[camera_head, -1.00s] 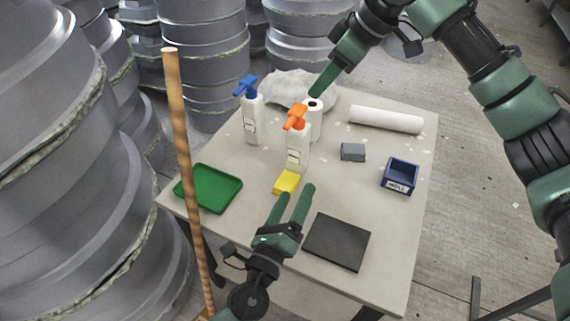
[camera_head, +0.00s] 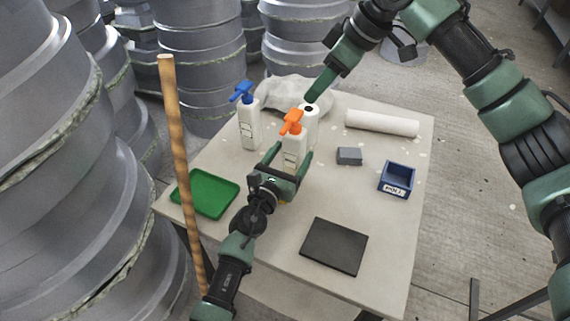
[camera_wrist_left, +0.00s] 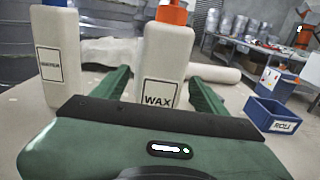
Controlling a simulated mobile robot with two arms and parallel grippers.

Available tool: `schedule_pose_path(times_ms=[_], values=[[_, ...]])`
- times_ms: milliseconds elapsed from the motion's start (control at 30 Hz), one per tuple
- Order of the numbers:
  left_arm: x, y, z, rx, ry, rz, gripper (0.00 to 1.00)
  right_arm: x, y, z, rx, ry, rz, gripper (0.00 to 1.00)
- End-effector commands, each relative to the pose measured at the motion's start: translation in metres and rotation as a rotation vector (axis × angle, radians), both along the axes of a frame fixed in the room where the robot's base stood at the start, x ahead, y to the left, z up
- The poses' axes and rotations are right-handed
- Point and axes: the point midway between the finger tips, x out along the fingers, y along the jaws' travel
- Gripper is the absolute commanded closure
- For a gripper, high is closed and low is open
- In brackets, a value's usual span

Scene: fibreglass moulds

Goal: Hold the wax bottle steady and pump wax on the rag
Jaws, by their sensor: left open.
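The wax bottle (camera_head: 291,153) is white with an orange pump head and stands upright on the table. Its WAX label faces the left wrist view (camera_wrist_left: 165,65). My left gripper (camera_head: 291,157) is open, one finger on each side of the bottle; in the wrist view a gap shows beside the right finger. A yellow folded piece, possibly the rag, is almost wholly hidden under my left gripper. A white crumpled cloth (camera_head: 296,92) lies at the back.
A blue-pump bottle (camera_head: 249,124) stands to the left. A green tray (camera_head: 206,193), black plate (camera_head: 334,246), grey block (camera_head: 349,156), blue bin (camera_head: 396,179) and white roll (camera_head: 382,123) lie around the table. A wooden pole (camera_head: 178,160) rises at the left edge.

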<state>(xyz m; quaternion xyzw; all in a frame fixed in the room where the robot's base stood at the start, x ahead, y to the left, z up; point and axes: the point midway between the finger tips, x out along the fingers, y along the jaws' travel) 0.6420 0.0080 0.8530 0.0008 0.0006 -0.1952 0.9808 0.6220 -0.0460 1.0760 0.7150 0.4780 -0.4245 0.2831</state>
Motion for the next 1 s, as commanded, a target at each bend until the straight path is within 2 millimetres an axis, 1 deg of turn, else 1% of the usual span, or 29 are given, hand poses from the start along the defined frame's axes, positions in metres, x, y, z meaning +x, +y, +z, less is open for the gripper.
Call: schedule_pose_path(times_ms=[33,100,200,500,567,600,667,700,767,1000], values=[[0.007,-0.003,0.001,0.001,-0.002,-0.002,0.27,0.000,0.000,0.000,0.000,0.000,0.000,0.64],[0.012,-0.005,0.000,0.000,-0.001,-0.001,0.27,0.000,0.000,0.000,0.000,0.000,0.000,0.64],[0.017,-0.007,0.000,-0.001,0.001,0.000,0.27,0.000,0.000,0.000,0.000,0.000,0.000,0.64],[0.019,-0.008,0.000,-0.001,0.000,0.001,0.27,0.000,0.000,0.000,0.000,0.000,0.000,0.64],[0.019,-0.008,0.000,-0.001,0.000,0.001,0.44,0.000,0.000,0.000,0.000,0.000,0.000,0.64],[0.019,-0.008,0.000,-0.001,0.000,0.001,0.55,0.000,0.000,0.000,0.000,0.000,0.000,0.64],[0.019,-0.008,0.000,-0.001,0.000,0.001,0.72,0.000,0.000,0.000,0.000,0.000,0.000,0.64],[0.019,-0.008,0.000,-0.001,0.000,0.001,0.83,0.000,0.000,0.000,0.000,0.000,0.000,0.64],[0.019,-0.008,0.000,-0.001,0.000,0.001,1.00,0.000,0.000,0.000,0.000,0.000,0.000,0.64],[0.019,-0.008,0.000,-0.001,0.000,0.001,1.00,0.000,0.000,0.000,0.000,0.000,0.000,0.64]])
